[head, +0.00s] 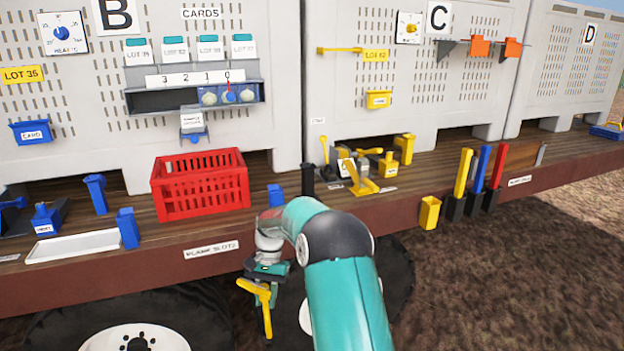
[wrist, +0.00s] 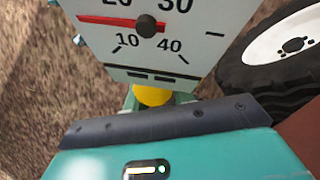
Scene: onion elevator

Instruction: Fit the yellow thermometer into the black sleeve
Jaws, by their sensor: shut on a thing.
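My gripper (head: 266,275) is in the head view, low in front of the deck's edge, with its jaws shut on the yellow thermometer (head: 265,310). The thermometer hangs below the jaws, with a yellow crosspiece at its top. In the wrist view a little of its yellow part (wrist: 153,95) shows between the teal jaw parts. A pale dial face (wrist: 150,35) with numbers and a red needle lies just beyond it. An upright black tube (head: 307,180), possibly the black sleeve, stands on the deck above and right of my gripper, apart from the thermometer. Its opening is too small to see.
A red crate (head: 200,185) and a small blue block (head: 275,195) stand left of the tube. Yellow parts (head: 362,178) crowd the deck to its right. Black holders (head: 475,202) with coloured bars line the edge farther right. Wheels (head: 135,338) sit below the deck.

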